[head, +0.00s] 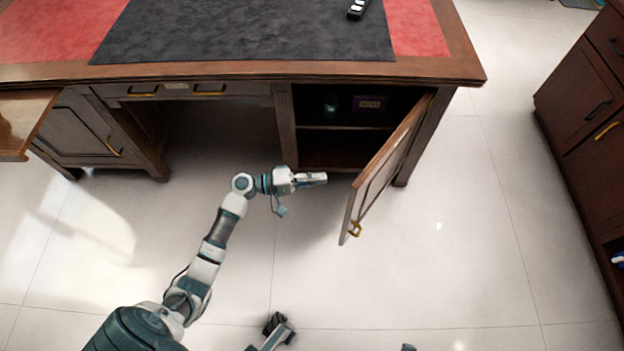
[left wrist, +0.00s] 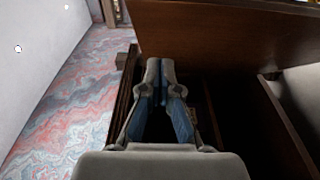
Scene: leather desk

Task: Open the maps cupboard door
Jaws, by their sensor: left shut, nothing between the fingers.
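The cupboard door (head: 382,172) on the desk's right side stands wide open, swung out toward me from its right edge. Its brass handle (head: 355,229) is near the free edge. The cupboard opening shows a shelf (head: 345,127), a purple box with unreadable lettering (head: 370,104) and a small dark green item (head: 330,104). My left gripper (head: 318,178) is shut and empty, in front of the opening and left of the door, apart from the handle. In the left wrist view its closed fingertips (left wrist: 160,67) point toward dark woodwork.
The desktop (head: 250,30) overhangs above, with a black device (head: 357,9) on it. A left cupboard (head: 85,130) with a brass handle is shut. A brown cabinet (head: 590,120) stands at the far right. The tiled floor (head: 450,260) right of the door is clear.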

